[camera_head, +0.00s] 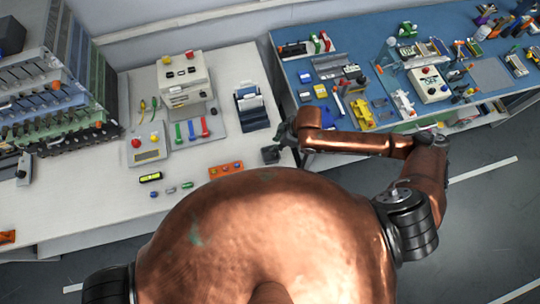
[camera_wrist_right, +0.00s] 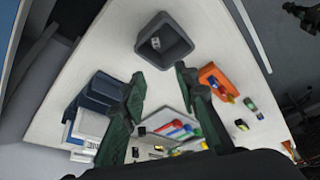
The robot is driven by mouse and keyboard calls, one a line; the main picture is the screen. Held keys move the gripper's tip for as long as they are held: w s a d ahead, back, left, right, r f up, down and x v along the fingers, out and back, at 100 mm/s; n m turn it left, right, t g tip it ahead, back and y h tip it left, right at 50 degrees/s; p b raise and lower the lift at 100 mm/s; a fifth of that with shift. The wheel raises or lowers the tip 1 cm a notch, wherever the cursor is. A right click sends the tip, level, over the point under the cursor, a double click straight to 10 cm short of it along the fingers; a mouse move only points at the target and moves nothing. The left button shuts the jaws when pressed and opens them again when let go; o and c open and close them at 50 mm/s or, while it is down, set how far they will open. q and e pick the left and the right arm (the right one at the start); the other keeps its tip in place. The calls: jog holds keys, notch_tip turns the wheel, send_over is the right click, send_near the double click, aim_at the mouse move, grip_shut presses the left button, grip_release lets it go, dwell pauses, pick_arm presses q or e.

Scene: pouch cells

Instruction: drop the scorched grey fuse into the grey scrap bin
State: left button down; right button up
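The grey scrap bin (camera_head: 270,155) stands near the right edge of the white table. In the right wrist view the bin (camera_wrist_right: 187,47) lies ahead of the fingertips, with a small pale grey piece (camera_wrist_right: 155,43) inside; I cannot tell for sure whether it is the scorched fuse. My right gripper (camera_head: 285,132) is just beside the bin in the head view. In the wrist view its two dark green fingers (camera_wrist_right: 157,83) are wide apart with nothing between them. A small grey cylinder (camera_head: 170,190) lies on the table. My left gripper is out of view.
A panel with coloured handles (camera_head: 192,130) and a control box (camera_head: 184,78) are further left. The blue bench (camera_head: 345,65) at right is crowded.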

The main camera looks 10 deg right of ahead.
jog(key=v, duration=1.2)
jog(key=shift+a, duration=0.1)
